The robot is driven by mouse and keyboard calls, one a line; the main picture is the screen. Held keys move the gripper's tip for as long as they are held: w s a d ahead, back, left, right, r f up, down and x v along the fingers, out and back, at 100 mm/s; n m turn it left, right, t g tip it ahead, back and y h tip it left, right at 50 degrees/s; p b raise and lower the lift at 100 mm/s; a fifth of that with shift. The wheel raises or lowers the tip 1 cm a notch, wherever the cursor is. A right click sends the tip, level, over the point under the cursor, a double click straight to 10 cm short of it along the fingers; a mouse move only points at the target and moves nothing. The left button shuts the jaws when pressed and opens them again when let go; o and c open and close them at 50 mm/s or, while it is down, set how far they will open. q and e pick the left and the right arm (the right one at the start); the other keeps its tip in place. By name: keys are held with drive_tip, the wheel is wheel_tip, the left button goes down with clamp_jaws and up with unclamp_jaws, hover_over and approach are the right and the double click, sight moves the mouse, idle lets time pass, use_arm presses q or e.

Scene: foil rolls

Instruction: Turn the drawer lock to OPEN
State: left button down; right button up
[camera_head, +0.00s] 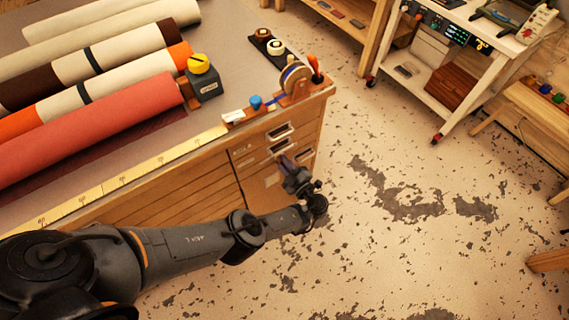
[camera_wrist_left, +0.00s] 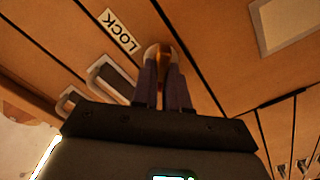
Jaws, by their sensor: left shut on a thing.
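The drawer lock (camera_wrist_left: 152,50) is a small round fitting with a brass-coloured part on the wooden drawer front (camera_wrist_left: 215,40) in the left wrist view. A white label (camera_wrist_left: 119,31) reading LOCK is beside it; no OPEN label can be read. My left gripper (camera_wrist_left: 165,68) has both fingers close together at the lock, shut on its knob, and the fingers hide part of it. In the head view my left gripper (camera_head: 286,163) is at the drawer fronts at the bench's right end, where the lock cannot be made out. My right gripper is not in view.
Drawer handles (camera_wrist_left: 112,75) are close beside the lock. Fabric-like rolls (camera_head: 95,135), a yellow-topped dark box (camera_head: 203,82) and a tape dispenser (camera_head: 295,80) are on the bench top. The speckled floor (camera_head: 420,250) right of the bench is clear.

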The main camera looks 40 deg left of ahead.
use_arm(q)
drive_tip(key=shift+n, duration=0.3)
drive_tip(key=c, duration=1.1)
unclamp_jaws()
drive_tip(key=shift+c, duration=0.2)
drive_tip(key=v, duration=1)
drive_tip(key=shift+s+d+b, duration=0.2)
drive_tip(key=shift+d+b, duration=0.1)
drive_tip(key=shift+d, duration=0.05)
